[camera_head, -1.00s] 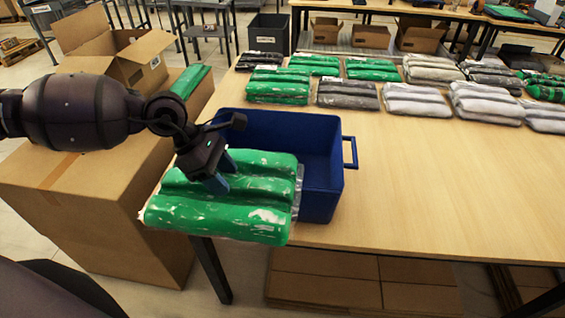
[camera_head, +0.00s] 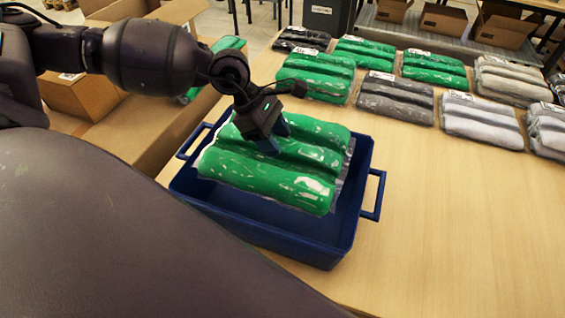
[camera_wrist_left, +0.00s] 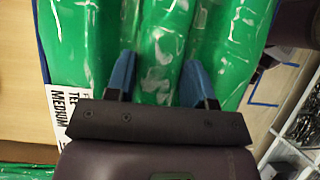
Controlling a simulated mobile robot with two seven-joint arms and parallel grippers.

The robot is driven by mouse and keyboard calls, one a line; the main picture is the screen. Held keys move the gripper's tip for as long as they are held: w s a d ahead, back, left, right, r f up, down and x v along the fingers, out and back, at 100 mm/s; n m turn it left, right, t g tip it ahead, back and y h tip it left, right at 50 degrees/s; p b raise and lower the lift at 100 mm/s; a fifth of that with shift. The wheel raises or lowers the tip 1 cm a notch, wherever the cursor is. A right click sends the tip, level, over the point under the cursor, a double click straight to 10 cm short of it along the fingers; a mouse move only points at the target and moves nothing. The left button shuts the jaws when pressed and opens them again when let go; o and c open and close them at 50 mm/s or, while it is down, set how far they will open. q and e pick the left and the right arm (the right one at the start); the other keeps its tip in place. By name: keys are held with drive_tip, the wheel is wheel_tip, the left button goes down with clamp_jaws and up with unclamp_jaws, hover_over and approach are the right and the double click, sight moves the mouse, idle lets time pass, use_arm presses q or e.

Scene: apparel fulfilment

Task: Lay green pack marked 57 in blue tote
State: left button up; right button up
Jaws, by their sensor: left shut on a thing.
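A green pack (camera_head: 300,180) of plastic-wrapped rolls hangs over the blue tote (camera_head: 295,248), within its outline in the head view. My left gripper (camera_head: 277,143) is shut on the pack's middle roll from above. In the left wrist view the gripper (camera_wrist_left: 160,85) has its blue fingers on either side of the middle roll of the green pack (camera_wrist_left: 215,40). A white label there reads "TEE MEDIUM" in part; I cannot read a 57. The tote's floor is mostly hidden under the pack. My right gripper is not in view.
Green, dark grey and light grey packs (camera_head: 480,120) lie in rows at the back of the wooden table (camera_head: 440,220). The table right of the tote is clear. Cardboard boxes (camera_head: 90,100) stand at the left.

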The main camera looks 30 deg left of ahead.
use_arm(q)
wheel_tip(320, 180, down, 6)
drive_tip(key=shift+s+r, duration=0.1)
drive_tip(key=shift+s, duration=0.05)
wheel_tip(320, 180, down, 9)
drive_tip(key=shift+b, duration=0.55)
wheel_tip(320, 180, down, 4)
drive_tip(key=shift+r, duration=0.1)
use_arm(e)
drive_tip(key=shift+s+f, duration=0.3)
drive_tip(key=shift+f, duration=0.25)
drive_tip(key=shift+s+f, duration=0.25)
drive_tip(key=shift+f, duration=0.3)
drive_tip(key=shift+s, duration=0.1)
use_arm(q)
drive_tip(key=o, duration=1)
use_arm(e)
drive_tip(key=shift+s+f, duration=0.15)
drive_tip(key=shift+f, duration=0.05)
use_arm(q)
drive_tip(key=shift+r, duration=0.1)
